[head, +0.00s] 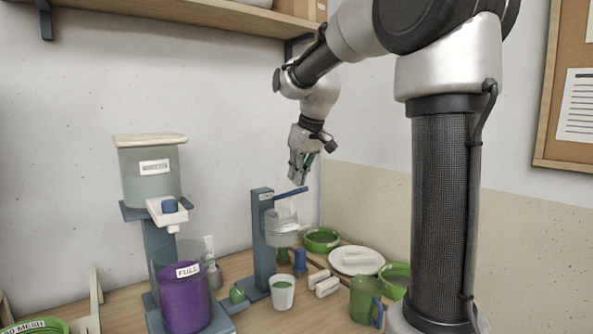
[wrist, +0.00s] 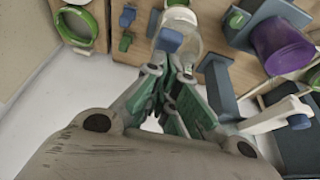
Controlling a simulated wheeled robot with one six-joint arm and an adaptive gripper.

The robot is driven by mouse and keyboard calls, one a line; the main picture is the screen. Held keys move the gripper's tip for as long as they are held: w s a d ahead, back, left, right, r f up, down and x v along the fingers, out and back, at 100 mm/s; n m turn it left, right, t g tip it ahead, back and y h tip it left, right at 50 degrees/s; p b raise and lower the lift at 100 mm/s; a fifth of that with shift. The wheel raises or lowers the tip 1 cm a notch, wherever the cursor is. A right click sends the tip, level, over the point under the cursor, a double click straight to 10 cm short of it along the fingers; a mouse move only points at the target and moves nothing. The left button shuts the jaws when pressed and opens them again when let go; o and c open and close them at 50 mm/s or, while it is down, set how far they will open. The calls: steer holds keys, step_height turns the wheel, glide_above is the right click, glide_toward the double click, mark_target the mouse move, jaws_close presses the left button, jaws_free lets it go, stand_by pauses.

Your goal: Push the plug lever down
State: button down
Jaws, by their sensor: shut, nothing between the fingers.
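A blue lever (head: 290,193) sticks out to the right from the top of a blue-grey stand (head: 263,240). It slopes up toward its free end. A clear vessel (head: 283,226) hangs below it. My gripper (head: 302,181) points down with its green fingers shut and empty. Its tips are just above the lever's free end in the head view; I cannot tell whether they touch. In the wrist view the fingertips (wrist: 175,66) come together near a blue piece (wrist: 170,40) over the clear vessel; I cannot tell if this is the lever's end.
A white cup (head: 282,292) stands below the vessel. A purple bucket (head: 185,298) and a grey-green tank (head: 150,178) with a white tap stand at left. Green bowls, a plate (head: 344,262) and a green jug (head: 364,300) crowd the right. A shelf (head: 190,14) runs above.

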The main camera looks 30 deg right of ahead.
steer(key=s+f+t, duration=0.1)
steer(key=s+f, duration=0.1)
steer(key=f, duration=0.1)
steer(key=s+f+t, duration=0.1)
steer(key=f, duration=0.1)
steer(key=shift+d+f+t+y, duration=0.2)
steer(key=shift+d+t+y, duration=0.1)
steer(key=shift+s+f, duration=0.15)
steer(key=shift+f, duration=0.1)
step_height(320, 180, up, 4)
steer(key=shift+r, duration=0.2)
steer(key=s+f+v, duration=0.1)
steer(key=v, duration=0.8)
steer(key=shift+s+d+r, duration=0.2)
steer(key=shift+s+r, duration=0.05)
steer(key=shift+s, duration=0.2)
